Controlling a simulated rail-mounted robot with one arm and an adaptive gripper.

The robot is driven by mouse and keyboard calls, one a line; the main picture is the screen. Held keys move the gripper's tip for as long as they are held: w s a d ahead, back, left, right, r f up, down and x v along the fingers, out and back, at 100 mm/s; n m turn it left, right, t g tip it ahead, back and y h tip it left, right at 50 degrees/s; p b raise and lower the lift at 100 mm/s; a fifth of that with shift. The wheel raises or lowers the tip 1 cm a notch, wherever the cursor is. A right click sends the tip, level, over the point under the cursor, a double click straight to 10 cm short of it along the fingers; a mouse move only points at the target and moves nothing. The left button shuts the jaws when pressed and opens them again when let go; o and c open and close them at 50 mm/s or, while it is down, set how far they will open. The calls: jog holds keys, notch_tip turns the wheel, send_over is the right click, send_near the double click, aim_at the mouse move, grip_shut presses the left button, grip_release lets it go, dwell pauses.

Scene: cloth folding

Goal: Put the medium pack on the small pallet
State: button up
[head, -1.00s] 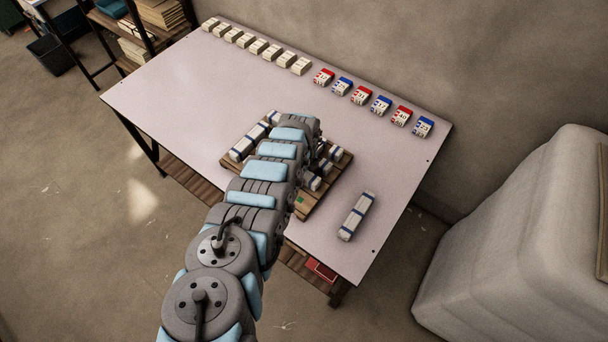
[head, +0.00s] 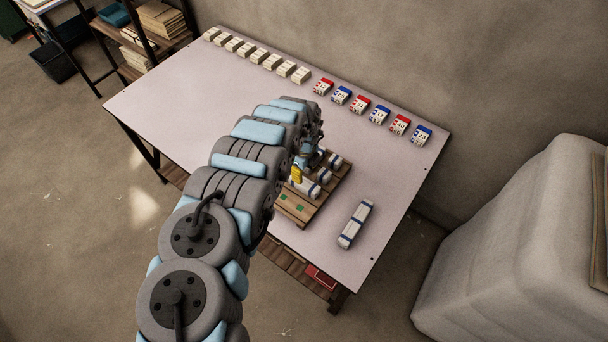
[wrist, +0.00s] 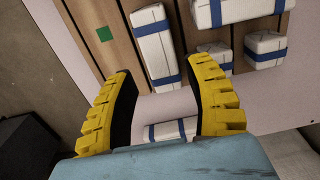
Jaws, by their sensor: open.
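The small wooden pallet (head: 291,208) lies on the table, partly hidden by my arm, with white, blue-banded packs on it. In the wrist view, the pallet (wrist: 82,15) carries a longer pack (wrist: 155,50), a large pack (wrist: 238,10) and two small packs (wrist: 265,48). Another white, blue-banded pack (wrist: 172,131) shows between my fingers, over pale tabletop beyond the pallet edge, its lower part hidden by my gripper. I cannot tell which pack is the medium one. My gripper (wrist: 160,68) is open; in the head view a yellow finger (head: 296,174) shows over the pallet.
A long white pack with blue bands (head: 356,224) lies on the table right of the pallet. Cream blocks (head: 246,49) and red and blue numbered boxes (head: 379,114) line the back edge. The table's (head: 160,92) left side is clear.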

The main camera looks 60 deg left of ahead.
aim_at(304, 181)
jog(key=shift+r, duration=2.2)
